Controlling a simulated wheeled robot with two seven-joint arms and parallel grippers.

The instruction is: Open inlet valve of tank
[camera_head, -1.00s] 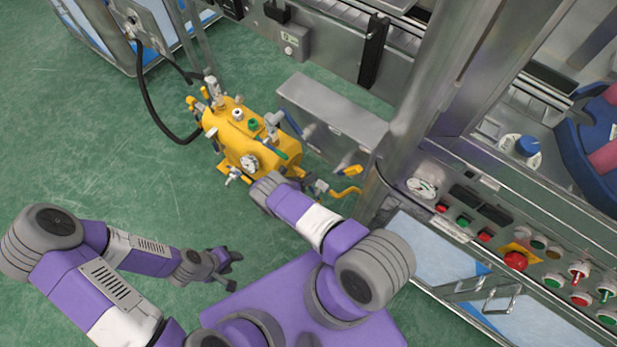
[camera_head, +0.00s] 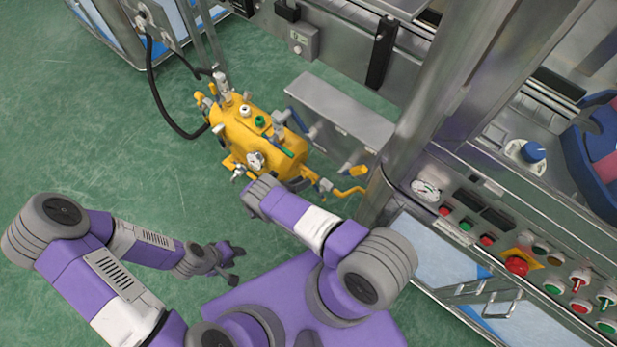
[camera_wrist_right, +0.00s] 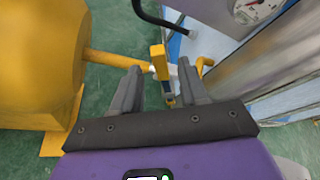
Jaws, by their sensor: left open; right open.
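The yellow tank (camera_head: 232,138) stands on the floor, with fittings and a round gauge (camera_head: 256,160) on it. It also fills the left of the right wrist view (camera_wrist_right: 35,60), where a yellow pipe (camera_wrist_right: 112,59) leads from it to a valve with an upright yellow handle (camera_wrist_right: 158,62). My right gripper (camera_wrist_right: 160,84) is open, with the handle seen between and just beyond its fingers; I cannot tell whether they touch. In the head view my right wrist is beside the tank, its fingers hidden. My left gripper (camera_head: 230,262) is open and empty above the floor.
A steel machine with a control panel (camera_head: 470,215) and a pressure gauge (camera_head: 425,190) stands to the right. A grey metal box (camera_head: 340,113) is behind the tank. A black hose (camera_head: 160,105) runs to the tank's left side. The green floor at left is clear.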

